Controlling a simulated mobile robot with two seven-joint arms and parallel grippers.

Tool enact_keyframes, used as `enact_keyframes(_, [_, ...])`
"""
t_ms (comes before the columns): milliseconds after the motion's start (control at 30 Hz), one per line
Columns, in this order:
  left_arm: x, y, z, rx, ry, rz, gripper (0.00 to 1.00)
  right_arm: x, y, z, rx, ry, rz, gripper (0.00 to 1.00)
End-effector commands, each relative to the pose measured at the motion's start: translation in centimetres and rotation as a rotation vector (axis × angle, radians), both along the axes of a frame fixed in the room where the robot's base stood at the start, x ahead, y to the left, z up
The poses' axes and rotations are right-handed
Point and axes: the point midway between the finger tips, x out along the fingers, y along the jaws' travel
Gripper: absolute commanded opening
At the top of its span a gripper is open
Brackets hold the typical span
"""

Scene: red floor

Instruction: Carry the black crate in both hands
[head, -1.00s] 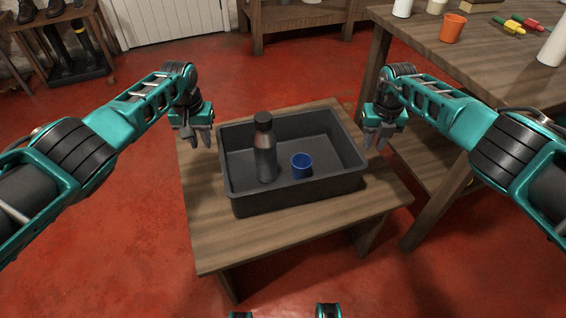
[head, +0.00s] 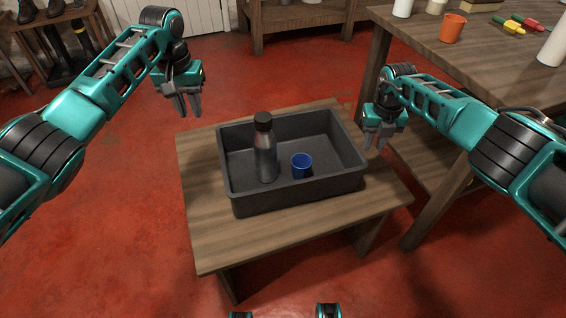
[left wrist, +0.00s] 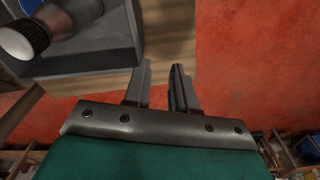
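The black crate (head: 295,198) sits on a low wooden table. It holds a dark grey bottle (head: 266,155) standing upright and a blue cup (head: 301,166). My left gripper (head: 189,110) is open and empty, up and to the left of the crate, apart from it. In the left wrist view its two fingers (left wrist: 160,85) show a gap, with the crate wall (left wrist: 85,58) and the bottle (left wrist: 70,15) at upper left. My right gripper (head: 375,142) is open and empty beside the crate's right rim. Whether it touches the rim cannot be told.
The low table (head: 215,240) has bare wood in front and to the left of the crate. A taller workbench (head: 400,45) with an orange cup (head: 452,28) and other items stands close at right. Red floor (head: 110,240) is clear at left.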

Motion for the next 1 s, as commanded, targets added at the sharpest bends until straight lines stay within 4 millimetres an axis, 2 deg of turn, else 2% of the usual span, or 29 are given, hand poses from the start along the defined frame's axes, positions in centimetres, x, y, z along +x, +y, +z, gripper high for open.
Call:
enact_keyframes(167, [-0.1,0.0,1.0,0.000,0.000,0.001,0.26,0.0,0.0,0.2,0.000,-0.001,0.000,0.26])
enact_keyframes(367, [-0.1,0.0,1.1,0.000,0.000,0.001,0.26,0.0,-0.1,1.7,0.001,-0.003,0.001,0.26])
enact_keyframes(467, [-0.1,0.0,1.1,0.000,0.000,0.001,0.26,-0.1,-0.1,3.1,0.000,-0.005,0.001,0.26])
enact_keyframes(800, [-0.1,0.0,1.0,0.000,0.000,0.000,0.26,-0.7,0.0,9.9,-0.001,-0.003,0.001,0.26])
enact_keyframes(1000, [-0.1,0.0,1.0,0.000,0.000,0.000,0.26,-0.8,0.0,11.7,-0.001,-0.002,0.000,0.26])
